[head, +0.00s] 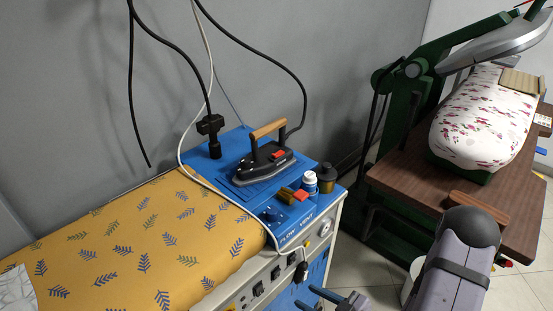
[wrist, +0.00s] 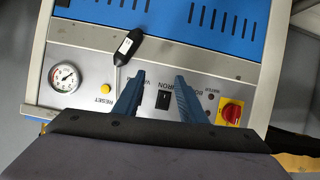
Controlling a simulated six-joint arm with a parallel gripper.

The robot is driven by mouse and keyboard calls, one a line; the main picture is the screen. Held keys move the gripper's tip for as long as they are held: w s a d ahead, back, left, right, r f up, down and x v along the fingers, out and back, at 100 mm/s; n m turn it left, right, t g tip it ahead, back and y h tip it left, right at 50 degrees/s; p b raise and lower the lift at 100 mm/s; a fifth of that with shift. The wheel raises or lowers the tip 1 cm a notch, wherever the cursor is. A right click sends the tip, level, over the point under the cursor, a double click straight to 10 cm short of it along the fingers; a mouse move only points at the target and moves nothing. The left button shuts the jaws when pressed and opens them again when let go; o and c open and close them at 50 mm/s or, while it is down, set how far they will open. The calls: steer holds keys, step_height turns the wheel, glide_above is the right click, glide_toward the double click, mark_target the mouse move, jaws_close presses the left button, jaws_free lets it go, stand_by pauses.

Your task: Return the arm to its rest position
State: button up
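My gripper (head: 311,297) shows at the bottom of the head view, in front of the ironing station's control panel. Its two blue-grey fingers also show in the wrist view (wrist: 160,76). They are apart, with nothing held between them. The panel (wrist: 215,88) lies beyond the fingertips, and a black rocker switch (wrist: 164,99) shows in the gap between them. I cannot tell how far the tips are from the panel. My grey arm is at the lower right of the head view.
The panel has a gauge (wrist: 66,77), yellow button (wrist: 105,88) and red knob (wrist: 231,111). A black hand switch (wrist: 127,48) hangs on a cord before it. An iron (head: 265,160) and small bottles stand on the blue top. A pressing machine (head: 485,125) stands right.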

steer(key=w+d+f+g+h, duration=0.2)
steer(key=d+h, duration=0.3)
steer(key=d, duration=0.2)
steer(key=s+d+r+m+g+h, duration=0.2)
steer(key=d+r+m+g+h, duration=0.1)
steer(key=d+r+m+h, duration=0.2)
steer(key=s+a+r+m+g, duration=0.45)
steer(key=s+a+r, duration=0.3)
steer(key=s, duration=0.35)
step_height(320, 180, up, 14)
steer(key=p, duration=1.3)
steer(key=shift+y, duration=0.3)
steer(key=shift+f, duration=0.15)
